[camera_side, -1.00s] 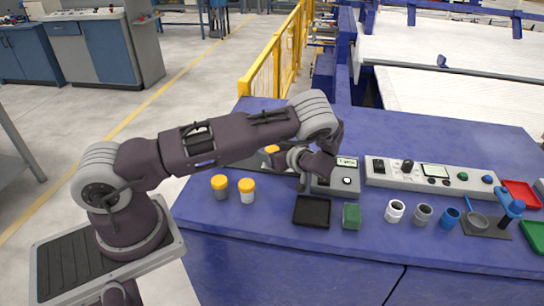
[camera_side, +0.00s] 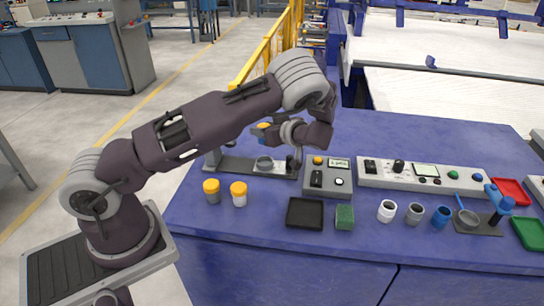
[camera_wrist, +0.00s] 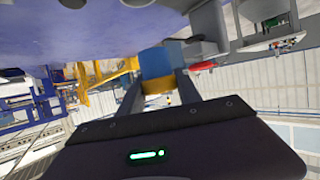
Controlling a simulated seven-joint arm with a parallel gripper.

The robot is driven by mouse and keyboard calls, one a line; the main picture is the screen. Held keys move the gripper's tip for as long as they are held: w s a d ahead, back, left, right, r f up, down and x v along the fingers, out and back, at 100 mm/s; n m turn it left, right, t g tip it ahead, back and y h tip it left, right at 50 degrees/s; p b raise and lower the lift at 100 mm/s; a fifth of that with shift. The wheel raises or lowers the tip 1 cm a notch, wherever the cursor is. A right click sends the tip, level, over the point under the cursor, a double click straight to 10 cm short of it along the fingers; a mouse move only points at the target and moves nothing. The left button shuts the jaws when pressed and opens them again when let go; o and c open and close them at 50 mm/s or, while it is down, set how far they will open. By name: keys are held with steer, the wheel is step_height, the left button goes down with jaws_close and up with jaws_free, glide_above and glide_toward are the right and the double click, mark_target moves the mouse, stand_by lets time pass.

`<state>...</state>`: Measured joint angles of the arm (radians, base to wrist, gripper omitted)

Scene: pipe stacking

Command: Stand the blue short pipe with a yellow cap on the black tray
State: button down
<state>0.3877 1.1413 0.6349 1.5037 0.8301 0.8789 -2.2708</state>
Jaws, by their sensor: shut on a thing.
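My gripper (camera_side: 264,132) is raised above the back left of the blue bench and points left, roughly level. It is shut on a short blue pipe with a yellow cap (camera_wrist: 156,66). In the wrist view, the pipe sits between my two fingers, with the yellow cap towards my palm. The black tray (camera_side: 290,213) lies flat and empty near the bench's front edge, in front of and below my gripper.
Grey and white pipes with yellow caps (camera_side: 212,191) stand left of the tray.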

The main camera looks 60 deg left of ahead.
steer(key=d+m+t, duration=0.2)
steer(key=d, duration=0.8)
steer(key=m+t+h, duration=0.1)
steer(key=m+t, duration=0.1)
steer(key=t, duration=0.1)
glide_above(305, 214)
step_height(305, 214, down, 10)
steer(key=shift+f, duration=0.15)
steer(key=c, duration=0.8)
jaws_free()
steer(key=shift+f, duration=0.15)
steer(key=shift+c, duration=0.2)
